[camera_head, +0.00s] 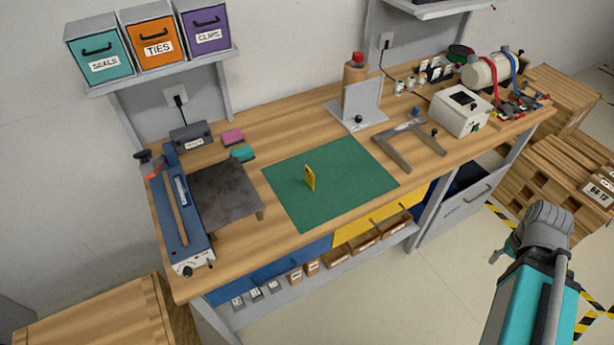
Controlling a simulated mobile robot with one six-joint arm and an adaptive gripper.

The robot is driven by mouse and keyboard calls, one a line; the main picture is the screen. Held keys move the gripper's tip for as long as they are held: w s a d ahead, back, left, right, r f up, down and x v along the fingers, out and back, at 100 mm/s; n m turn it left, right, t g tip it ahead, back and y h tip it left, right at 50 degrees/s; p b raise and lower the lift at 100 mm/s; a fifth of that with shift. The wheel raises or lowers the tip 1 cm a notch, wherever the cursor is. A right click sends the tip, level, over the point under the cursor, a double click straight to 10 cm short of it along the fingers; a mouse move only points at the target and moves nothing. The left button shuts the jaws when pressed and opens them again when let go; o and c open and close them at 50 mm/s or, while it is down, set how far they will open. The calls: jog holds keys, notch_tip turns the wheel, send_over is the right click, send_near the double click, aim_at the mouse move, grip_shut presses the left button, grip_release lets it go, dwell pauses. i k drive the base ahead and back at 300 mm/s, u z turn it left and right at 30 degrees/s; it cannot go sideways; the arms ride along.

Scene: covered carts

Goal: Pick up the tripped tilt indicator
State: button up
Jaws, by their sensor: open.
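A small yellow upright piece (310,178), which looks like the tilt indicator, stands on the green mat (345,200) in the middle of the workbench. It has a dark marking on its face, too small to read, so I cannot tell whether it is tripped. Nothing touches it except the mat. Part of my arm, teal and grey, shows at the lower right, off the front of the bench. My gripper is not in this view.
A dark plate (222,192) and a blue sealer (180,215) lie left of the mat. A grey frame (395,155), a grey stand (362,100) and a white box (460,112) are behind and right. The mat around the yellow piece is clear.

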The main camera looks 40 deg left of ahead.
aim_at(309, 175)
jog(key=u, duration=0.1)
jog(key=k, duration=1.25)
jog(key=u, duration=1.45)
jog(key=i, duration=1.05)
jog(key=z, duration=0.05)
